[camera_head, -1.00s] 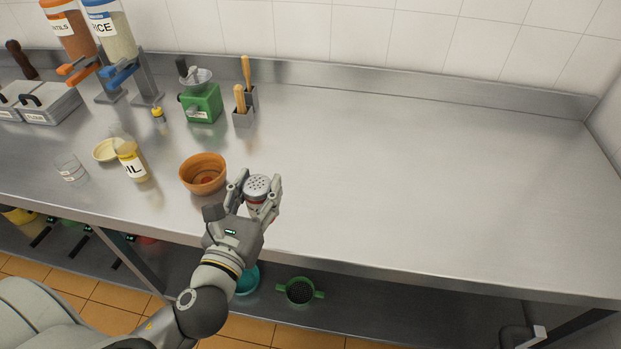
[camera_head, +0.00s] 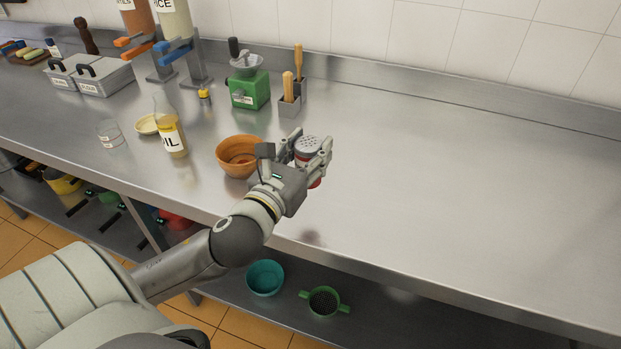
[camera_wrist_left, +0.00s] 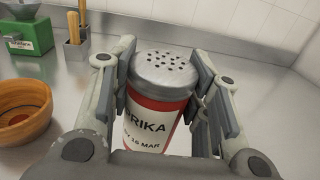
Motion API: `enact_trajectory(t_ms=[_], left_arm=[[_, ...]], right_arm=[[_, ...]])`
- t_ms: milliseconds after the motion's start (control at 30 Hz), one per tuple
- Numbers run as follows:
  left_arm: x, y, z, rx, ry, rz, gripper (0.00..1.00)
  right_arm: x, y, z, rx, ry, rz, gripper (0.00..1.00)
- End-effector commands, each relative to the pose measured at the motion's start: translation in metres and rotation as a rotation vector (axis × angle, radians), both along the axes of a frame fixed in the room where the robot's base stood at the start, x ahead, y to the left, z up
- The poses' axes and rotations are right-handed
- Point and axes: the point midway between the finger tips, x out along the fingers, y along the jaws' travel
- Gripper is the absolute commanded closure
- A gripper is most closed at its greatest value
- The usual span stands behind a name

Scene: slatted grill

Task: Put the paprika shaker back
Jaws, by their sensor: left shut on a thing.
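The paprika shaker (camera_head: 308,147) has a perforated metal lid, a red band and a white label. My left gripper (camera_head: 309,152) is shut on it, one finger on each side. In the left wrist view the shaker (camera_wrist_left: 158,100) stands nearly upright between the fingers, its label partly readable as "PRIKA". A shadow on the counter in front suggests it is held above the surface. An orange bowl (camera_head: 237,153) with something red inside sits just left of the gripper. My right gripper is not in view.
The steel counter (camera_head: 450,190) is clear to the right. An oil bottle (camera_head: 171,137), a glass (camera_head: 110,134), a green grinder (camera_head: 249,90) and utensil holders (camera_head: 289,106) stand left and behind. Lidded containers (camera_head: 103,77) are farther left. A teal bowl (camera_head: 265,278) and a green strainer (camera_head: 324,301) sit on the lower shelf.

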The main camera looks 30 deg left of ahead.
Motion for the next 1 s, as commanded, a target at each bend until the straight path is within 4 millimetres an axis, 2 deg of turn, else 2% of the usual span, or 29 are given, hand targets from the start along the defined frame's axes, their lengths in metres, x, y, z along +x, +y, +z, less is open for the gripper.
enact_trajectory(t_ms=[33, 100, 200, 400, 567, 700, 800, 1000], left_arm=[[0.005, 0.003, -0.008, 0.004, -0.006, 0.001, 0.82], [0.011, 0.007, -0.011, 0.004, -0.006, 0.000, 0.82], [0.026, 0.017, -0.031, -0.002, 0.005, 0.005, 0.82], [0.044, 0.027, -0.053, -0.001, -0.001, 0.002, 0.82], [0.050, 0.031, -0.063, -0.001, 0.000, 0.001, 0.82], [0.052, 0.032, -0.085, -0.004, 0.001, 0.002, 0.82], [0.051, 0.032, -0.094, -0.002, 0.001, 0.002, 0.82], [0.051, 0.031, -0.094, 0.001, -0.001, 0.000, 0.82]], right_arm=[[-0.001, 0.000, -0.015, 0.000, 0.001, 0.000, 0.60], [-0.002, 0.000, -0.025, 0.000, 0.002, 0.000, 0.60], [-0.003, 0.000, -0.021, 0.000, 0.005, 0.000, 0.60], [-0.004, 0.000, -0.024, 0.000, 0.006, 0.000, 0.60], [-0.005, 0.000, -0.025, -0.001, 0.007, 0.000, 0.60], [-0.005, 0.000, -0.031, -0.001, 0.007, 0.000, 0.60], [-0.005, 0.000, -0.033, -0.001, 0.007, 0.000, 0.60], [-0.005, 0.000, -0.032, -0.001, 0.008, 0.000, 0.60]])
